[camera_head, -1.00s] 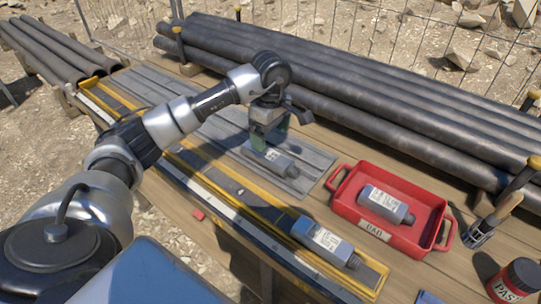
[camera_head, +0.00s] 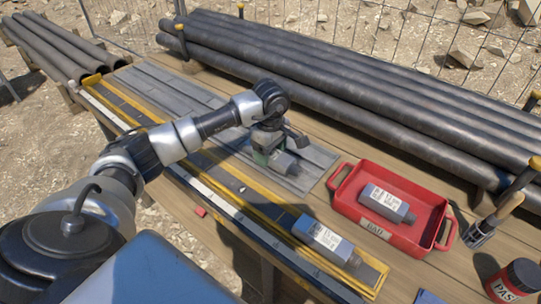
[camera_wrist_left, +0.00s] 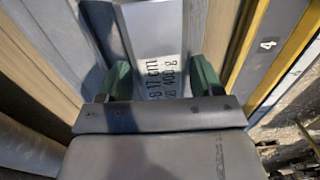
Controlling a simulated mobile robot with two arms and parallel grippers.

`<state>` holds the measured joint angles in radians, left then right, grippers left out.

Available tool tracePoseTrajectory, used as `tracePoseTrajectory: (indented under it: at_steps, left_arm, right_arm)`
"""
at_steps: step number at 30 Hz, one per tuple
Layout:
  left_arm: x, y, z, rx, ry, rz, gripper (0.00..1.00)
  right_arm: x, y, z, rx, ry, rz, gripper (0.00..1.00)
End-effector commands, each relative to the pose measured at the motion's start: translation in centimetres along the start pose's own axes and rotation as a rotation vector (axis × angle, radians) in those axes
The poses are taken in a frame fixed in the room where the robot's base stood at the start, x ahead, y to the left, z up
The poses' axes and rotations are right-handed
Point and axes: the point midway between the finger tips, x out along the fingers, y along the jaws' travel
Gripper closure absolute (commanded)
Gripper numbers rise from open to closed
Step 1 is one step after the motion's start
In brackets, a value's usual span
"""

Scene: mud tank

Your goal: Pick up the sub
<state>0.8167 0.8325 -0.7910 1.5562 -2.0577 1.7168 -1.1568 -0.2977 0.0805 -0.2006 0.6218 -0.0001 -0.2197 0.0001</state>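A grey sub (camera_head: 287,164) with a threaded pin end lies on the grey ribbed mat (camera_head: 318,160), partly hidden by my left gripper. My left gripper (camera_head: 266,158) is low over it, pointing down. In the left wrist view, the sub (camera_wrist_left: 158,45) with its stamped print lies between the two green fingertips (camera_wrist_left: 163,80). The fingers stand apart on either side of it; contact is not clear. A second sub (camera_head: 325,239) lies on the yellow-edged rack, and a third (camera_head: 387,204) lies in the red tray. My right gripper is not in view.
The red tray (camera_head: 339,184), labelled BAD, stands to the right. A brush (camera_head: 489,222) and a paste can (camera_head: 513,281) are at the far right. Long dark pipes (camera_head: 350,95) lie behind the mat. The yellow-edged rack (camera_head: 376,280) runs along the front.

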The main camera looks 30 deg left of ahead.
Motion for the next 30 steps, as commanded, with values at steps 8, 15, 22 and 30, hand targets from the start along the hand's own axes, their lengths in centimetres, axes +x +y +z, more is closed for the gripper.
tracePoseTrajectory:
  at_steps: [8,15,22,30]
  left_arm:
    - [0.0,0.0,0.0,0.0,0.0,0.0,0.78]
    - [-0.2,0.1,0.0,0.0,0.0,0.003,0.81]
    - [-1.5,0.1,-0.1,0.0,0.002,0.005,0.81]
    - [-5.6,-0.4,2.3,0.007,-0.001,0.007,0.81]
  right_arm:
    - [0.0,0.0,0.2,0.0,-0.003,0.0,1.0]
    - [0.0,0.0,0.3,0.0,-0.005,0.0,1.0]
    - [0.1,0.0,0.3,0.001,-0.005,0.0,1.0]
    - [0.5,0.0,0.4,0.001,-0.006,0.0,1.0]
